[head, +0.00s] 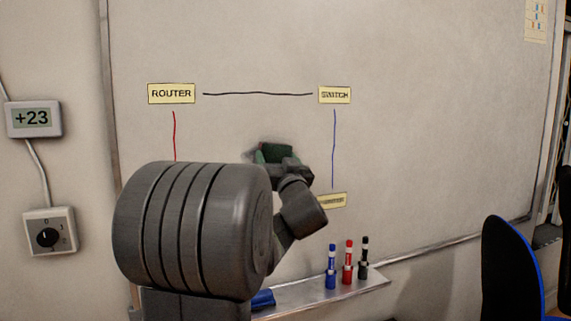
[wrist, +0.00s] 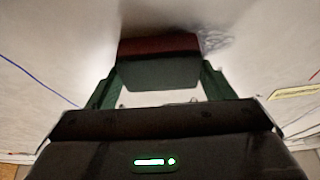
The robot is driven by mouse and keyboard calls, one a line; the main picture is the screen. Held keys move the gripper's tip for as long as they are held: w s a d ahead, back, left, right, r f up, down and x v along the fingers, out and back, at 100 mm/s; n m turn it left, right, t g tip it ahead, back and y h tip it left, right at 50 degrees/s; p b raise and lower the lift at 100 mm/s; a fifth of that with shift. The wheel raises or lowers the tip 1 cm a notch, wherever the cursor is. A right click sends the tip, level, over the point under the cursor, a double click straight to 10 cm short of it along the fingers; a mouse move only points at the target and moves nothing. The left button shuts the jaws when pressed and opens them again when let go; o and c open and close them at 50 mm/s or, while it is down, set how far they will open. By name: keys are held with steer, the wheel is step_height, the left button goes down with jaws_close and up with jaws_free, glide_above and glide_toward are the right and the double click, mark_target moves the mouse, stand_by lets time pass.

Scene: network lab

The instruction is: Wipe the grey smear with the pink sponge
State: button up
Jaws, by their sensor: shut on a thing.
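My gripper (head: 276,154) is at the whiteboard, below the middle of the dark line. In the wrist view its green fingers (wrist: 160,72) are shut on a block-shaped sponge (wrist: 158,46). The sponge has a dark red layer on the board side and a dark grey-green body; in this shade it does not look clearly pink. It is at the board face, but I cannot tell whether it is touching. The grey smear (wrist: 215,40) shows as faint scribble beside and behind the sponge's right end. In the head view a bit of the smear (head: 252,155) shows left of my gripper; my gripper hides the rest.
The whiteboard (head: 430,120) carries labels, a red line (head: 174,135) and a blue line (head: 334,150) on either side of my gripper. Blue, red and black markers (head: 348,263) stand on the tray (head: 320,297), with a blue thing (head: 263,298) partly hidden. A chair (head: 512,270) stands right.

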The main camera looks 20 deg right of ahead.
steer(key=shift+s+a+b, duration=0.1)
steer(key=shift+a+b, duration=2.1)
steer(key=shift+a, duration=2.15)
steer(key=shift+d+r+p, duration=0.15)
steer(key=shift+d+p, duration=0.2)
steer(key=shift+d, duration=0.05)
steer(key=d+p, duration=0.4)
steer(key=d, duration=0.6)
steer(key=shift+w+d, duration=0.25)
steer(key=shift+d, duration=0.05)
steer(key=shift+s+a+f+b, duration=0.15)
steer(key=shift+a+b, duration=1.05)
steer(key=shift+a, duration=1.3)
steer(key=shift+s+a+f+b, duration=0.1)
steer(key=shift+a+b, duration=1.05)
steer(key=shift+a, duration=1.3)
steer(key=shift+s+a+r+b, duration=0.1)
steer(key=shift+a+b, duration=0.3)
steer(key=shift+a, duration=0.35)
